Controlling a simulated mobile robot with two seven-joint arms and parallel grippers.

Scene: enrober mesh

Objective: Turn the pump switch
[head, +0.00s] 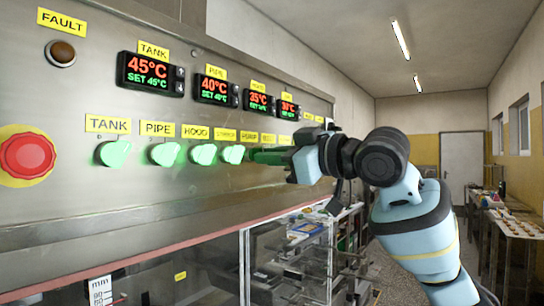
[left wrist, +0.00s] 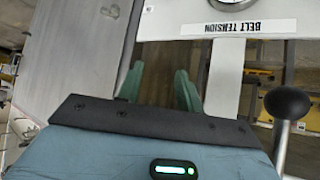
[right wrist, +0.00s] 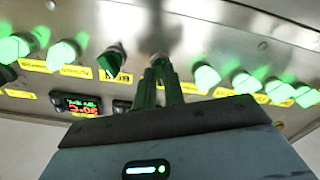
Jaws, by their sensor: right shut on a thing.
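The pump switch (right wrist: 158,58) is one of a row of rotary switches on the steel control panel, below the yellow PUMP label (head: 250,137). My right gripper (head: 258,156) reaches the panel from the right, with its fingers at this switch. In the right wrist view the gripper (right wrist: 160,68) is shut on the switch knob. The fingers hide most of the knob, so its angle and light cannot be told. My left gripper (left wrist: 158,85) shows only in its own wrist view, with its fingers apart and nothing between them.
Green-lit tank (head: 113,153), pipe (head: 164,153), hood (head: 203,154) and stirrer (head: 233,154) switches stand to the left. A red emergency button (head: 27,156) is at far left. A black ball-ended lever (left wrist: 288,103) stands beside my left gripper.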

